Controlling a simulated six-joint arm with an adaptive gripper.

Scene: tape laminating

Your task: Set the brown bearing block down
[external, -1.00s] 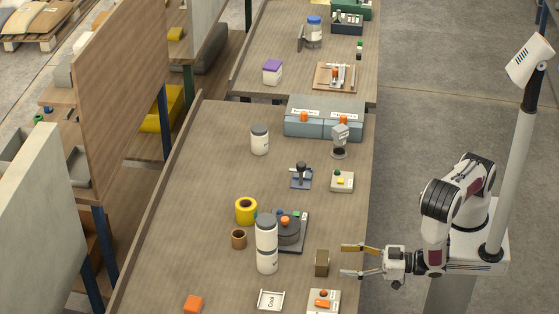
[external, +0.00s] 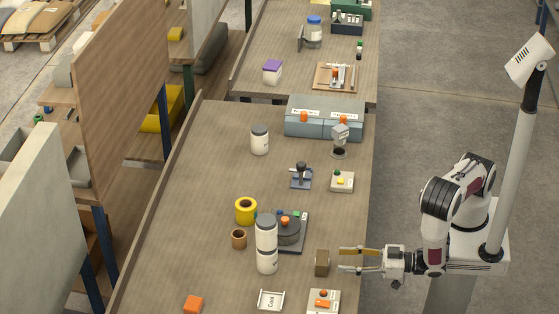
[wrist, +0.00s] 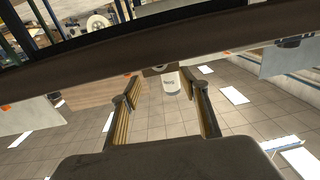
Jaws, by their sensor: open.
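The brown bearing block (external: 321,262) stands upright on the workbench near its right edge in the external view. My gripper (external: 340,259) is just to the right of it, with its two long tan fingers pointing left toward it. The fingers are apart and nothing shows between them. A small gap seems to separate the fingertips from the block. In the wrist view my gripper (wrist: 165,90) also shows with its fingers spread.
A white card holder (external: 271,299) and a button box (external: 323,302) lie at the front. A brown ring (external: 239,239) and yellow tape roll (external: 246,211) are farther left. The bench's left side is mostly clear.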

